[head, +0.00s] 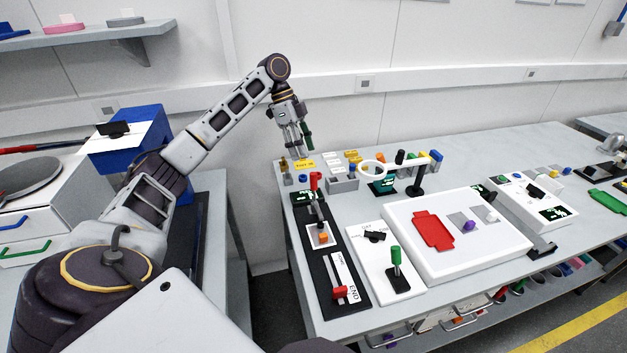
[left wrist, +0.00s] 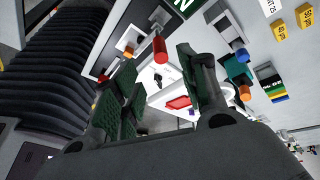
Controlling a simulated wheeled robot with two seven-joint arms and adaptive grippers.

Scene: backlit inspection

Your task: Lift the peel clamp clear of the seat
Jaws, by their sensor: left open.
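No label marks the peel clamp. The likeliest match is the red-handled piece (head: 316,183) standing on the black strip panel (head: 305,215) at the table's left edge; I cannot tell for sure. Its red handle (left wrist: 160,50) shows between and beyond the fingers in the left wrist view. A square white seat with an orange block (head: 323,238) lies nearer on that panel. My left gripper (head: 299,148) is open and empty, above the table's back left corner, apart from the red handle. My right gripper is in neither view.
A slider with a red knob (head: 340,292) is at the panel's near end. A green-handled post (head: 396,257) stands on the white board to its right. A ring-shaped magnifier (head: 372,167) and small labelled blocks (head: 304,164) stand at the back. The white light box (head: 490,252) holds a red plate (head: 432,230).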

